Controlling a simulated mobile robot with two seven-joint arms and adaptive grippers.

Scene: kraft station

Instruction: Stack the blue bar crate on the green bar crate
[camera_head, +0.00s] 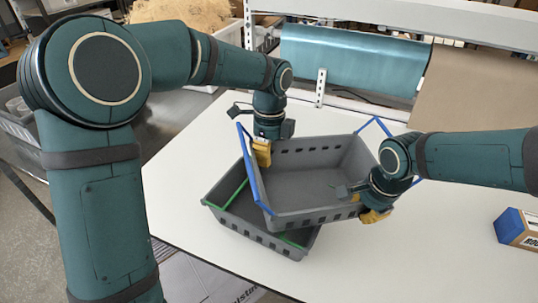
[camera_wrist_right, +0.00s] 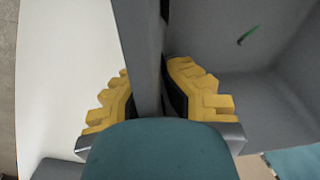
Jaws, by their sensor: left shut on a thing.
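The blue bar crate (camera_head: 310,212) is grey with blue bars at its two ends. It is above the green bar crate (camera_head: 218,211), turned relative to it and overhanging to the right. The green bar crate is grey with green bars, and much of it is hidden under the upper crate. My left gripper (camera_head: 262,152) is shut on the blue bar crate's left far side. My right gripper (camera_head: 366,206) is at its right near wall. In the right wrist view, the fingers (camera_wrist_right: 150,95) close around that grey wall (camera_wrist_right: 147,55), one on each side.
The crates are over a white table (camera_head: 440,255) with bare room at the right and front. A blue and brown box (camera_head: 518,228) stands at the right edge. A rack with a teal roll (camera_head: 352,58) and brown paper (camera_head: 480,95) is at the back.

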